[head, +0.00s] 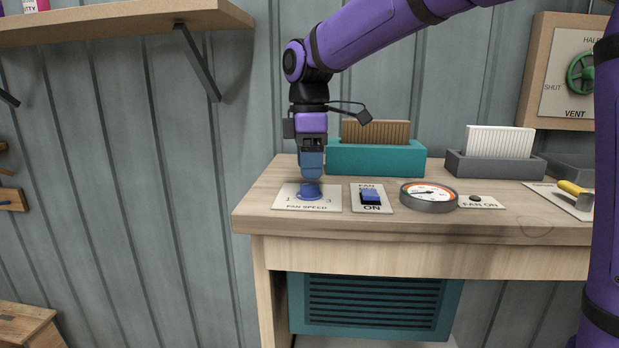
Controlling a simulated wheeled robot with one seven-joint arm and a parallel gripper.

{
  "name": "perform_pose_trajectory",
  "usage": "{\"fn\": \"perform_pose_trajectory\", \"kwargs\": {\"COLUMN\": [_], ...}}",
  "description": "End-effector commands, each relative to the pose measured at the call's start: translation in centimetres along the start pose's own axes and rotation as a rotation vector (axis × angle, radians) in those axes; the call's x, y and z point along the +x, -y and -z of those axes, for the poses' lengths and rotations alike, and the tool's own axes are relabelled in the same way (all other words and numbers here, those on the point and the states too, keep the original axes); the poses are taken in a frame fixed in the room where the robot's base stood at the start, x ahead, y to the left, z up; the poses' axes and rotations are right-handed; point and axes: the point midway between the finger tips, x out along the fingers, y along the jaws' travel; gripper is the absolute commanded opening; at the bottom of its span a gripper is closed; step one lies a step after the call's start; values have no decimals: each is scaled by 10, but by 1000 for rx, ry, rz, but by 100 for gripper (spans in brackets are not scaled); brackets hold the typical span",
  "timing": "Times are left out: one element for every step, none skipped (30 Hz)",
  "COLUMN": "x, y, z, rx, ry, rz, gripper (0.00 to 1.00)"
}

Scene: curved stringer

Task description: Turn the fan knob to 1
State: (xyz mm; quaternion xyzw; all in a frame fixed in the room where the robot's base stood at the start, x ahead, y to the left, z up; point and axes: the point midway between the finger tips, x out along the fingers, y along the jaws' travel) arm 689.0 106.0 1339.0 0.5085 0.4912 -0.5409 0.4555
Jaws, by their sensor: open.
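The fan knob (313,193) is a round blue dial on a white "FAN SPEED" plate (293,205) at the left front of the wooden workbench. The marks 1 and 3 show to its left and right; the top of the dial is partly hidden. Where its pointer aims cannot be made out. My gripper (311,178) points straight down just above the knob, its fingers close over it. The jaws are open, seen from the side; whether they touch the knob cannot be told.
Right of the plate are a blue rocker switch (371,196) marked ON, a round gauge (429,195) and a "FAN ON" label (481,202). Behind stand a teal holder (375,160) with a brown filter and a grey holder (495,168) with a white one. A shelf (120,22) hangs upper left.

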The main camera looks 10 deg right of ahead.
Motion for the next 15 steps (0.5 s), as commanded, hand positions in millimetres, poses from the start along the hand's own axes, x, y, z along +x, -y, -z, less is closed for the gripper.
{"fn": "perform_pose_trajectory", "kwargs": {"x": [-11, -17, -25, -30, -36, -43, -47, -52, -57, -60, -63, -67, -69, -70, -72], "y": [-1, 0, 0, 0, -1, 0, 0, 0, 0, 0, 0, 0, 0, 0, 0], "z": [0, 0, 0, 0, 0, 0, 0, 0, 0, 0, 0, 0, 0, 0, 0], "rx": [0, 0, 0, 0, 0, 0, 0, 0, 0, 0, 0, 0, 0, 0, 0], "ry": [-2, -2, -2, -2, -2, -2, -2, -2, -1, -1, -1, -1, -1, -1, -1], "rz": [-5, -4, -5, -4, -4, -4, -4, -4, -3, -3, -3, -2, -2, -2, -2], "gripper": [64, 64, 64, 64, 64, 64, 64, 64, 64, 64, 64, 64, 64, 64, 64]}}
